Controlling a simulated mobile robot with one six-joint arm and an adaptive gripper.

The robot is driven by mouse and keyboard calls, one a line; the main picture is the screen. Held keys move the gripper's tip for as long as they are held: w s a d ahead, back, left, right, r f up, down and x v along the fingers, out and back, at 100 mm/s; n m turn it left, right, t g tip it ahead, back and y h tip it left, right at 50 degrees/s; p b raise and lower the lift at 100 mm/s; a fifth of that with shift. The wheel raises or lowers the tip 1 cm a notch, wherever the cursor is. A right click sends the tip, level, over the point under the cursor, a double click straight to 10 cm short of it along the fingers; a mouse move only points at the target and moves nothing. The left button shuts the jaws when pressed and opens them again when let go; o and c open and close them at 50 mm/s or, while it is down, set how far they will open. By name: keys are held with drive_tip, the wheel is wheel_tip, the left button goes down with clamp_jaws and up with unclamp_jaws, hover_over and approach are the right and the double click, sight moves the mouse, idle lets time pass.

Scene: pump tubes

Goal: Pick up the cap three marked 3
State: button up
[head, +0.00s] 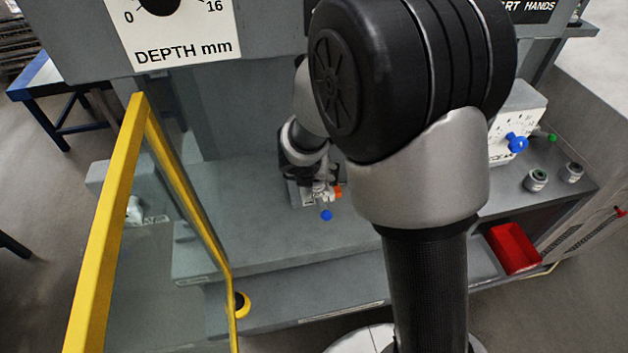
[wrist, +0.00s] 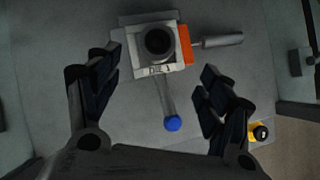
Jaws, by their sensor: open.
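No cap with a readable 3 shows in either view. Two small grey-green round pieces, one at the near left (head: 536,180) and one at the far right (head: 572,172), stand on the bench at the right in the head view; any marks on them are too small to read. My gripper (wrist: 160,66) is open and empty, its fingers apart on either side of a fixture in the wrist view. In the head view my gripper (head: 316,178) is low over the bench middle, well left of the round pieces.
The fixture (wrist: 157,68) has a dark round top, an orange side and a lever with a blue knob (wrist: 172,124). A white panel (head: 507,143) and a red bin (head: 513,248) are at the right. A yellow-framed guard (head: 134,150) stands at left. Bare bench lies left of the fixture.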

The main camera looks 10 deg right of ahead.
sight(315, 182)
drive_tip(key=b+x, duration=0.1)
drive_tip(key=x, duration=0.4)
drive_tip(key=shift+f+b, duration=0.1)
drive_tip(key=shift+b, duration=0.3)
drive_tip(key=shift+w+r+b+x, duration=0.15)
drive_tip(key=shift+b+x, duration=0.15)
drive_tip(key=shift+x, duration=0.7)
drive_tip(key=shift+w+r+b+x, duration=0.15)
drive_tip(key=shift+b+x, duration=0.1)
drive_tip(key=shift+x, duration=0.8)
drive_tip(key=shift+w+b+x, duration=0.15)
drive_tip(key=shift+b+x, duration=0.15)
drive_tip(key=shift+x, duration=0.7)
drive_tip(key=shift+c, duration=0.6)
drive_tip(key=shift+r, duration=0.1)
drive_tip(key=c, duration=1.4)
drive_tip(key=shift+r, duration=0.1)
